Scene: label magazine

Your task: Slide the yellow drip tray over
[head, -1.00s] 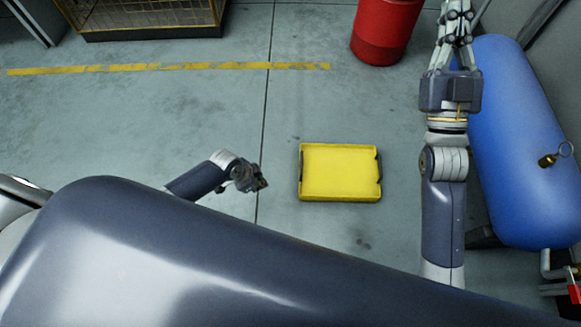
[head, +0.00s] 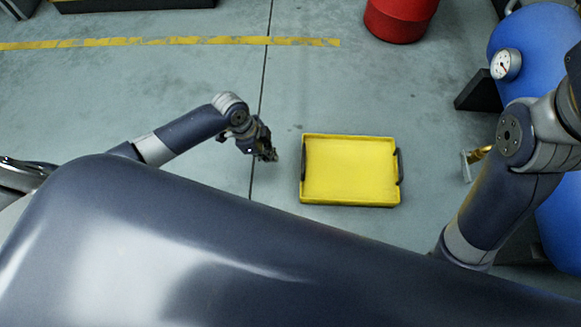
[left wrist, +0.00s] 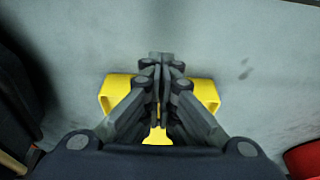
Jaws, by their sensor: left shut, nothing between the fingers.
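The yellow drip tray (head: 350,172) lies flat on the floor in the head view, a shallow rectangle with a dark handle on its left and right ends. My left gripper (head: 270,157) is shut and empty, a little to the left of the tray's left handle with a gap between them. In the left wrist view the shut fingers (left wrist: 160,62) cover the middle of the tray (left wrist: 207,93), and only its yellow edges show around them. My right arm comes in at the right of the head view, and its gripper is outside the picture.
A red drum (head: 398,18) stands at the top. A blue tank (head: 535,32) with a gauge (head: 506,65) stands at the right, beside my right arm. A yellow floor line (head: 180,41) runs across the top left. The floor around the tray is clear.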

